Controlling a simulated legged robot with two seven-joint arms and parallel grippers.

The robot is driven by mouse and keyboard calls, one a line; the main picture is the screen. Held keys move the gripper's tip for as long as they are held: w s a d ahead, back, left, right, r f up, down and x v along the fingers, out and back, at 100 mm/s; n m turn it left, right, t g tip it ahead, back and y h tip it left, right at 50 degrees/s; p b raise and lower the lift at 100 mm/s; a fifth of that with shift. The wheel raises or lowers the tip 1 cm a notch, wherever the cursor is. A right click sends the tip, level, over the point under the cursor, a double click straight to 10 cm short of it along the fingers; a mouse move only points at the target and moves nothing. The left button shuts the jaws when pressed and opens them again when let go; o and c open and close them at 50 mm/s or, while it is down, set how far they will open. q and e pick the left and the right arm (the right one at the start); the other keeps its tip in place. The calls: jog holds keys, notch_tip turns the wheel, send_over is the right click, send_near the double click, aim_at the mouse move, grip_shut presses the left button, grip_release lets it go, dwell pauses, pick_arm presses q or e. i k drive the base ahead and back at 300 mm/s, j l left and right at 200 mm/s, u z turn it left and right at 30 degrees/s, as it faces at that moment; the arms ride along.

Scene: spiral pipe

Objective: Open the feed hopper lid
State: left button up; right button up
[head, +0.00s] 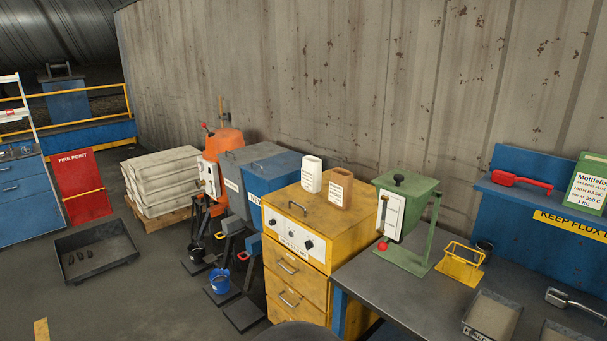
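A green hopper (417,202) stands on a green stand at the left end of the grey bench. Its green lid (415,184) lies flat on top and looks closed, with a black knob (398,180) on it. A white gauge panel (390,214) is on its front, and a red ball knob (382,246) is low down. Other lidded bins stand further left: a grey one (236,178), a blue one (272,180) and an orange one (222,144). No label that I can read says which is the feed hopper. Neither of my grippers is in view.
A yellow drawer cabinet (300,250) carries a white bottle (311,175) and a brown bottle (340,188). The grey bench (395,305) holds a yellow wire stand (461,262) and trays (492,317). A black tray (95,251) lies on the floor. Open floor lies left.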

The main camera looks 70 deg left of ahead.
aim_at(412, 185)
jog(key=u, duration=1.65)
